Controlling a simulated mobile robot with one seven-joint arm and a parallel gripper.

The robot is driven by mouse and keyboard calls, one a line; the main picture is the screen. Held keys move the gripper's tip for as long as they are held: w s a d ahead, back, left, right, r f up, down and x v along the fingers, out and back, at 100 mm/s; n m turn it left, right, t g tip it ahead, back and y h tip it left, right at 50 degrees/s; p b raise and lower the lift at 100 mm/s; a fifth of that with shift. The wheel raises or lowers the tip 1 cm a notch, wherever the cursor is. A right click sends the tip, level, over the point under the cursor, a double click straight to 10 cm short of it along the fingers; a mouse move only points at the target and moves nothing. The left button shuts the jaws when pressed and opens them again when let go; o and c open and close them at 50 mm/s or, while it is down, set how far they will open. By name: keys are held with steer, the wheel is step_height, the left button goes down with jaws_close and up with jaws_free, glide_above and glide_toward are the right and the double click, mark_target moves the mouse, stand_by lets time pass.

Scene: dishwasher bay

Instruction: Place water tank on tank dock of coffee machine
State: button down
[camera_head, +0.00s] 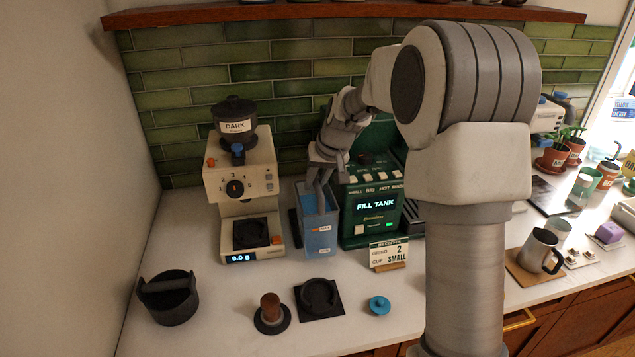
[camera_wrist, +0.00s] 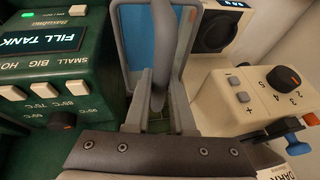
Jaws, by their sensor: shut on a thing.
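The water tank (camera_head: 320,240) is a clear blue box with a grey rim, upright between the grinder and the coffee machine. My gripper (camera_head: 321,190) reaches down into its top from above. In the wrist view my gripper (camera_wrist: 159,92) is shut on the grey handle bar of the tank (camera_wrist: 190,45). The green coffee machine (camera_head: 372,212) stands just right of the tank, its screen reading "FILL TANK". A dark strip shows at the tank's left side; I cannot tell whether it is the dock. The tank's underside is hidden, so I cannot tell whether it is seated.
The cream grinder (camera_head: 240,185) stands close on the left. In front are a black knock box (camera_head: 168,297), a tamper (camera_head: 271,314), a black mat (camera_head: 318,298), a blue round piece (camera_head: 379,305) and an order card (camera_head: 389,254). A tiled wall is behind.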

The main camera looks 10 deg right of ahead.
steer(key=w+p, duration=0.1)
steer(key=w, duration=0.2)
steer(key=shift+w+f, duration=0.1)
steer(key=shift+w, duration=0.15)
steer(key=w+f+p, duration=0.2)
steer(key=w, duration=0.3)
steer(key=shift+w+p, duration=0.4)
steer(key=shift+f+b, duration=0.25)
steer(key=shift+b, duration=0.15)
stand_by(1.3)
steer(key=c, duration=0.7)
jaws_free()
steer(key=shift+s, duration=0.1)
steer(key=shift+b+v, duration=0.75)
steer(key=shift+v, duration=8)
